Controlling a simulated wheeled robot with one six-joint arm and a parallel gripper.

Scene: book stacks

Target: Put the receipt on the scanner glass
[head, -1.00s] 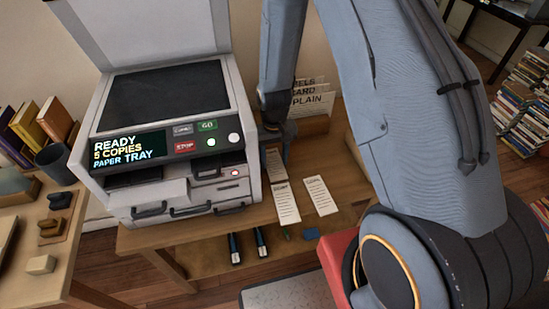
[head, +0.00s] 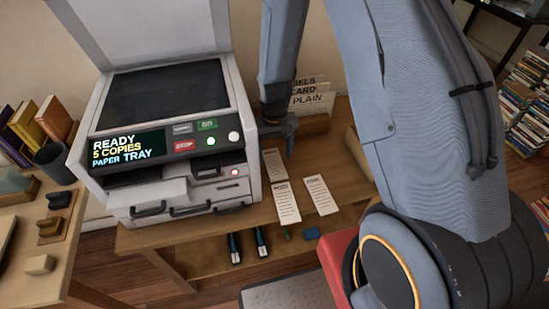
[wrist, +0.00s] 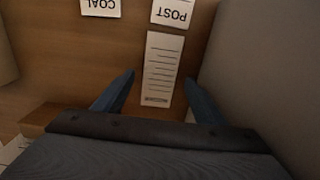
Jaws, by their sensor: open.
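Three white paper slips lie on the wooden table right of the copier: a far slip (head: 274,165), a front-left slip (head: 287,202) and a front-right slip (head: 320,196). The wrist view shows the far slip (wrist: 160,65) with ruled lines and a small unreadable heading, plus slips headed POST (wrist: 172,12) and COAL (wrist: 100,8), upside down. Which one is the receipt I cannot tell for certain. My gripper (head: 288,150) is open and empty above the far slip, its fingers (wrist: 159,77) on either side of it in the wrist view. The dark scanner glass (head: 168,92) is bare under the raised lid (head: 140,28).
The copier's panel (head: 128,147) reads READY, 5 COPIES, PAPER TRAY. A holder with cards (head: 313,100) stands behind the slips. A side table (head: 40,235) with stamps stands at left.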

